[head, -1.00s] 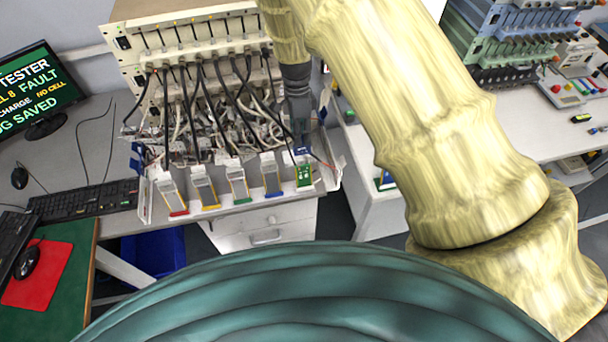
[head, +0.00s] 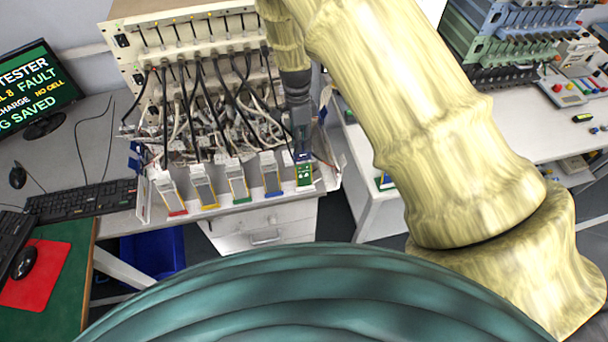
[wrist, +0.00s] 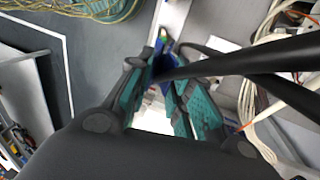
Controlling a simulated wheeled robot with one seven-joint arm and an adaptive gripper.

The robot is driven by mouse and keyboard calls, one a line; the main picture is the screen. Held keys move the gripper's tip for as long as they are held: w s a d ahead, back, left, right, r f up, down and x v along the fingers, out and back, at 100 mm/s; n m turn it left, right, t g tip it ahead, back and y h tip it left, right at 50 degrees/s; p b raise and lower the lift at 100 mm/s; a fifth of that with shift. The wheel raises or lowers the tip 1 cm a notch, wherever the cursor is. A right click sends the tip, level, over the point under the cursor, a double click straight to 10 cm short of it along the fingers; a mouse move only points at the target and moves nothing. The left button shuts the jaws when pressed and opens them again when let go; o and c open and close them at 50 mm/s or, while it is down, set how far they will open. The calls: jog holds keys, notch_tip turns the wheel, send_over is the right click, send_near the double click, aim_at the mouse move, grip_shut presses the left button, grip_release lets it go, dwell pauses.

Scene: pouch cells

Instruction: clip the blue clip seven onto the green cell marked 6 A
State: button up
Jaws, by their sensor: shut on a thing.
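The green cell (head: 304,176) stands at the right end of a row of pouch cells in the head view; its marking is too small to read. My gripper (head: 301,146) is above it and shut on the blue clip (head: 303,157). The clip is at the cell's top edge; I cannot tell whether it grips the cell. In the wrist view, a blue part of the clip (wrist: 157,55) shows between the teal fingers, partly hidden by a black cable.
Several other cells, including a red-edged one (head: 170,193) and a blue-edged one (head: 271,176), stand to the left. Black cables hang from the tester rack (head: 190,32) close behind. A white side bench (head: 530,140) is at the right.

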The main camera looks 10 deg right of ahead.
jog(key=shift+b+x, duration=0.4)
jog(key=shift+x, duration=0.5)
dwell(0.4)
jog(key=o, duration=1.3)
jog(key=shift+p+v, duration=1.3)
jog(key=shift+v, duration=1.2)
jog(key=shift+r+p, duration=0.65)
jog(key=shift+r, duration=2.4)
